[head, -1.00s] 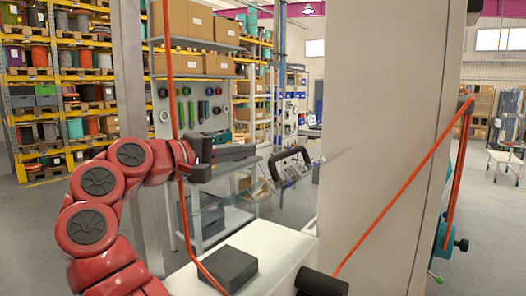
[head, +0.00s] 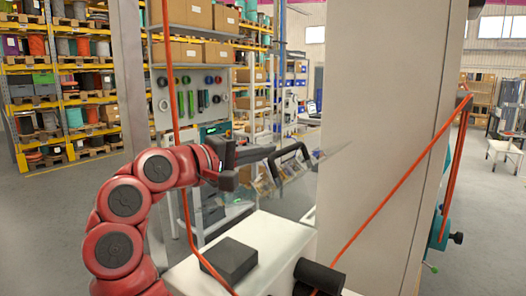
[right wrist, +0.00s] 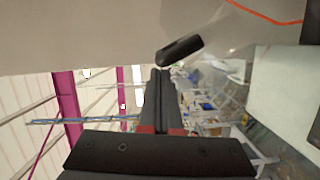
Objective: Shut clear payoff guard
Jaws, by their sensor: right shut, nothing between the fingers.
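The clear guard (head: 298,190) is a see-through panel beside the tall grey cabinet, with a black bar handle (head: 291,160) on it. It stands tilted out, and its exact edges are hard to make out. My right gripper (head: 270,152) is shut and empty, with its fingertips close to the handle. In the right wrist view the shut fingers (right wrist: 160,76) point at the handle (right wrist: 180,49), just short of or touching it; I cannot tell which. The clear panel (right wrist: 228,38) spreads right of the handle there. My left gripper is not in view.
The tall grey cabinet (head: 385,110) fills the right middle. An orange cable (head: 400,190) runs slanting across its front, and another strand (head: 175,90) hangs at left, close to my right arm. A dark block (head: 229,259) sits on the white machine top (head: 270,240). Racks stand behind.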

